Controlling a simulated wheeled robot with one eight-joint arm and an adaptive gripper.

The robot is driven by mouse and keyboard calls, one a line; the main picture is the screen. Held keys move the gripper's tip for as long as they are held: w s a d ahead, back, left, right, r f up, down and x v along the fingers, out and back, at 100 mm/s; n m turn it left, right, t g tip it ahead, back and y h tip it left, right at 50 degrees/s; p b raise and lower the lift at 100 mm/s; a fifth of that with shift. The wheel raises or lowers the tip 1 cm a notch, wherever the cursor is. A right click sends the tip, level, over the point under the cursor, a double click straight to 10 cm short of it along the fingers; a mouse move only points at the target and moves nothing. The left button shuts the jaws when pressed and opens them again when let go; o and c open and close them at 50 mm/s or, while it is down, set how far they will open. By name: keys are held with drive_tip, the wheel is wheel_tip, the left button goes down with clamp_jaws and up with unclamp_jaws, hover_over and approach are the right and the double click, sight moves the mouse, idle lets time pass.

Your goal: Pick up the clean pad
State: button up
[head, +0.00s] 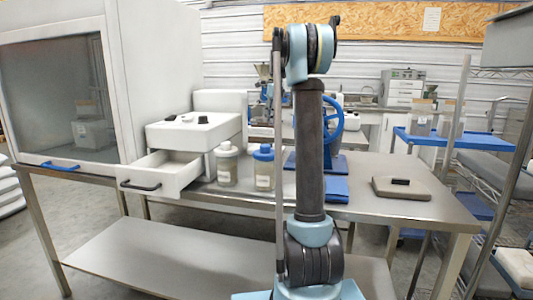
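A flat blue pad (335,189) lies on the metal bench, just right of my upright arm. Part of its left side is hidden behind the arm. I cannot tell from its look whether it is the clean pad. A flat grey-beige piece with a dark block on top (402,190) lies farther right on the bench. My arm stands in the middle of the head view and bends at the top. I cannot make out my gripper's fingers, and nothing held is visible.
An open white drawer (165,175) juts out at the left, beside a large glass-fronted cabinet (60,95). Two lidded bottles (227,165) (264,170) stand left of my arm. A blue handwheel device (345,122) stands behind it. The bench (370,213) is clear at front right.

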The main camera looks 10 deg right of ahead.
drive_tip(key=f, duration=0.4)
drive_tip(key=a+f, duration=0.1)
drive_tip(key=f, duration=0.7)
drive_tip(key=shift+w+a+f, duration=0.25)
drive_tip(key=shift+w+f, duration=0.1)
drive_tip(key=shift+c, duration=0.6)
clamp_jaws()
